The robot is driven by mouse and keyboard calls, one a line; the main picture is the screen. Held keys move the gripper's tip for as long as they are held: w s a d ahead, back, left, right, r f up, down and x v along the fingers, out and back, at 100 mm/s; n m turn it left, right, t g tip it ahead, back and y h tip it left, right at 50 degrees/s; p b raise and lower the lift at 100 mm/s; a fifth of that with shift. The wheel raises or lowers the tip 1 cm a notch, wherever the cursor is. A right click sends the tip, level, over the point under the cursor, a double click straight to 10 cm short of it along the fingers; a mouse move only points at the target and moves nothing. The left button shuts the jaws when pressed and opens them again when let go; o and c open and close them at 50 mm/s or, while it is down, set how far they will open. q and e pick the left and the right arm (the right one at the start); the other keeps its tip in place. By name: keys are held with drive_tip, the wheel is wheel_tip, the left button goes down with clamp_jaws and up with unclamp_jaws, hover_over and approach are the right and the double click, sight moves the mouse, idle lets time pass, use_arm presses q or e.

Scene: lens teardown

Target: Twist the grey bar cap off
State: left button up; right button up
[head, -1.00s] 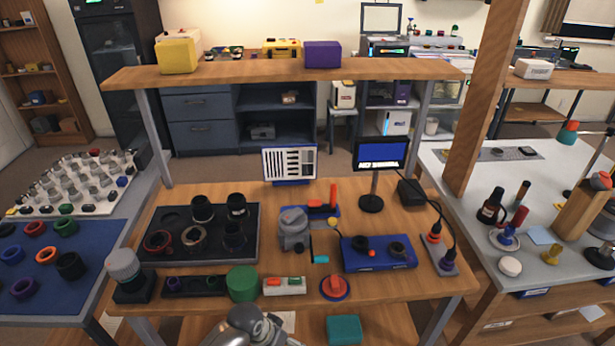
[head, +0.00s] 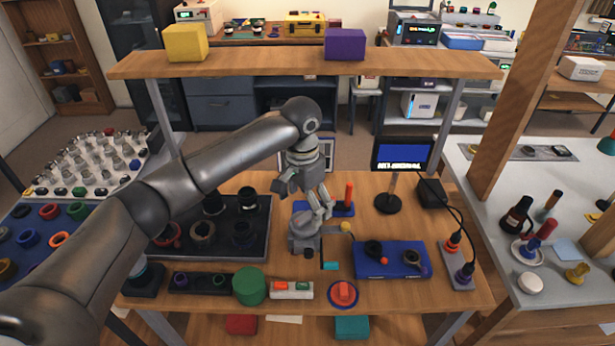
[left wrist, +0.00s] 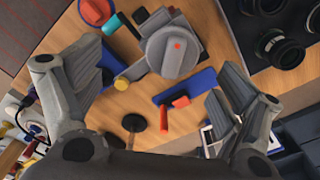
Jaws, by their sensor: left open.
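The grey bar cap (head: 303,230) is a round grey cap with a raised bar across its top, on a grey body that stands on the wooden bench. In the left wrist view, the cap (left wrist: 172,48) shows from above with a red dot on it. My left gripper (head: 318,208) is just above and slightly behind the cap in the head view, pointing down. In the left wrist view, its fingers (left wrist: 155,92) are spread wide and hold nothing. The cap lies ahead of the fingertips, apart from them. My right gripper is not in view.
A blue stand with an upright red part (head: 348,196) is close behind the cap. A blue tray (head: 385,268) lies to its right and a black tray (head: 262,250) to its left. A small screen (head: 402,153) stands behind. A shelf (head: 270,64) spans the back.

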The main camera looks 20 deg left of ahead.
sight(301, 219)
use_arm(q)
drive_tip(key=shift+w+a+r, duration=0.5)
drive_tip(key=shift+w+r, duration=0.15)
drive_tip(key=shift+r, duration=0.1)
drive_tip(key=shift+w+a+r, duration=0.15)
drive_tip(key=shift+w+r, duration=0.05)
drive_tip(key=shift+w, duration=0.05)
drive_tip(key=f, duration=0.2)
drive_tip(key=f+p, duration=0.1)
drive_tip(key=shift+s+f, duration=0.25)
drive_tip(key=shift+f, duration=0.05)
wheel_tip(301, 219, down, 6)
drive_tip(key=shift+w+f+p, duration=0.1)
drive_tip(key=shift+p, duration=0.55)
drive_tip(key=shift+f, duration=0.35)
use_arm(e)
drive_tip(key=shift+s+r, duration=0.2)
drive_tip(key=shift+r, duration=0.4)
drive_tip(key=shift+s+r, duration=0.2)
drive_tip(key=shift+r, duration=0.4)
use_arm(q)
drive_tip(key=shift+c, duration=0.4)
